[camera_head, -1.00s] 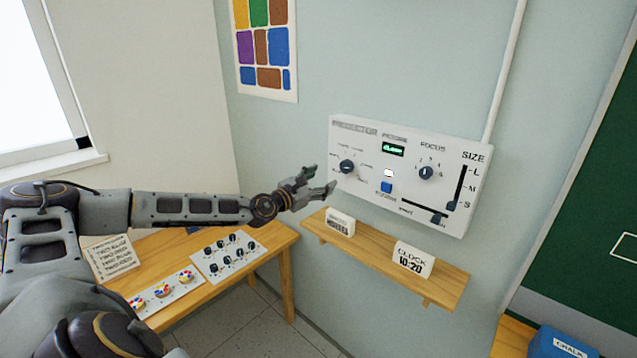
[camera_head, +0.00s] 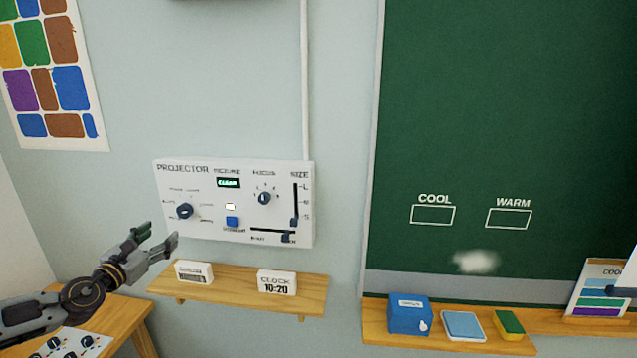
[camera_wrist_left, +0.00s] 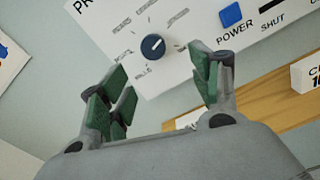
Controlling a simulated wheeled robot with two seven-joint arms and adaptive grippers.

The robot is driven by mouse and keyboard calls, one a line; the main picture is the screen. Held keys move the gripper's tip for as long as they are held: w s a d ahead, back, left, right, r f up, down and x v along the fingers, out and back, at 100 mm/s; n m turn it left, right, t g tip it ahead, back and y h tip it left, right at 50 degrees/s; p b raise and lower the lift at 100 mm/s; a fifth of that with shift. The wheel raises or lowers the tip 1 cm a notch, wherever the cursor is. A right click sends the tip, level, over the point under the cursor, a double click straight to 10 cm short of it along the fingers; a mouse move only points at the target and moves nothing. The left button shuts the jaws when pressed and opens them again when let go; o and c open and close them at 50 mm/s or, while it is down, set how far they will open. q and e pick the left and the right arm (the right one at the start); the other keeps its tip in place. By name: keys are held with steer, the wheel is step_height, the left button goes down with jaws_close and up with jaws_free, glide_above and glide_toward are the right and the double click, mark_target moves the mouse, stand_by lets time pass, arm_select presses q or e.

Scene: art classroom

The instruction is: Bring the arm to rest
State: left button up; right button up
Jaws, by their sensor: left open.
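My left gripper (camera_head: 163,235) comes in from the left in the head view. Its jaws are open with nothing between them, and its green-padded fingers point toward the white projector panel (camera_head: 205,225) on the wall. In the left wrist view the open fingers (camera_wrist_left: 160,78) frame a dark round knob (camera_wrist_left: 153,47), which also shows in the head view (camera_head: 185,211). The fingers look apart from the panel, though the exact gap is hard to tell. The panel's small display (camera_head: 228,183) is lit green. My right gripper is not in view.
A wooden table (camera_head: 118,318) stands at lower left. A chalkboard (camera_head: 470,110) is right, above a ledge with a blue box (camera_head: 409,313).

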arm_select(q)
steer(key=s+d+f+n+g+y, duration=0.1)
steer(key=s+d+f+n+y, duration=0.15)
steer(key=d+f+n, duration=0.6)
steer(key=s+d+f+n+g+y, duration=0.1)
steer(key=s+d+f+n+g, duration=0.15)
steer(key=d+f+n, duration=0.55)
steer(key=s+d+f+n+g+h, duration=0.1)
steer(key=s+d+f+n+g, duration=0.1)
steer(key=s+f+n+g, duration=0.45)
steer(key=s+d+f+n+g, duration=0.1)
steer(key=s+d+f+n, duration=0.2)
steer(key=s+n, duration=0.65)
steer(key=s+d+f+n+g+h, duration=0.1)
steer(key=s+d+f+n+g, duration=0.15)
steer(key=s+f+n, duration=0.55)
steer(key=s+f+m+g+b, duration=0.1)
steer(key=s+f, duration=0.1)
steer(key=f, duration=1.4)
steer(key=s+f+m+g+b, duration=0.1)
steer(key=s+f+m, duration=0.1)
steer(key=f, duration=1.3)
steer(key=s+a+f+b, duration=0.1)
steer(key=s+a+f, duration=0.1)
steer(key=s+f, duration=0.9)
steer(key=s+a+f+g+b, duration=0.1)
steer(key=s+a+f, duration=0.1)
steer(key=s+f, duration=0.9)
steer(key=shift+s+f, duration=0.2)
steer(key=shift+s, duration=0.25)
